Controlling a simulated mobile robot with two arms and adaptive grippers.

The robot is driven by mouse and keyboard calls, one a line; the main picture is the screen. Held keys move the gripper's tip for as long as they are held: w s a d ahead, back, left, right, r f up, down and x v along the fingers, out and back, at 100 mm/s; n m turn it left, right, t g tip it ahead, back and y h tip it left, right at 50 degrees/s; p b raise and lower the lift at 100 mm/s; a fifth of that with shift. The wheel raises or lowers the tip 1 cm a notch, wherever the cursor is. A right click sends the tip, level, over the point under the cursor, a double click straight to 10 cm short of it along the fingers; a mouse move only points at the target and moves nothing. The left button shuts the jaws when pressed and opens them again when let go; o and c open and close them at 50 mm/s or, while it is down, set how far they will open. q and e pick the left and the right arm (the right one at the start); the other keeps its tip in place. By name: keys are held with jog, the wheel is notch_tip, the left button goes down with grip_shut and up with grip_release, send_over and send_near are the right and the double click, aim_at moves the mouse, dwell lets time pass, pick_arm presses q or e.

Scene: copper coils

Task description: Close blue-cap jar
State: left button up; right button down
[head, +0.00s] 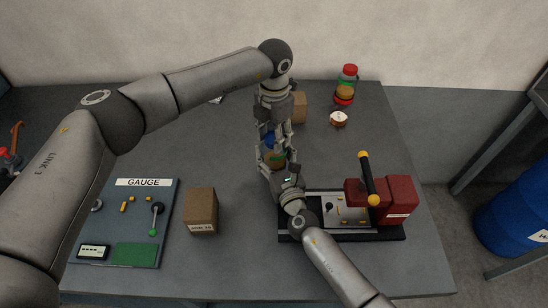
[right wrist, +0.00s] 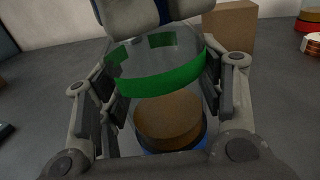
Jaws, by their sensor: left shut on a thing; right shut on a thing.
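The blue-cap jar (head: 274,158) stands upright over the table, clear-walled with a green band and brown contents. In the right wrist view the jar (right wrist: 158,85) fills the space between my right fingers, and a blue rim shows at its bottom. My right gripper (head: 273,166) is shut around the jar's body. My left gripper (head: 269,138) comes down from above and is shut on the blue cap (head: 268,139) at the jar's top. The left fingers mostly hide the cap, so I cannot tell how it is seated.
A black fixture (head: 285,237) with red blocks stands right of my right gripper. A brown box (head: 201,210) and the gauge board (head: 165,225) lie left. A red-cap jar (head: 346,85), a small white-topped item (head: 339,118) and another brown box (head: 299,107) stand behind.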

pick_arm(q)
jog(key=m, duration=0.5)
jog(key=o, duration=1.2)
notch_tip(320, 180, up, 12)
pick_arm(e)
jog(key=shift+c, duration=1.5)
grip_release()
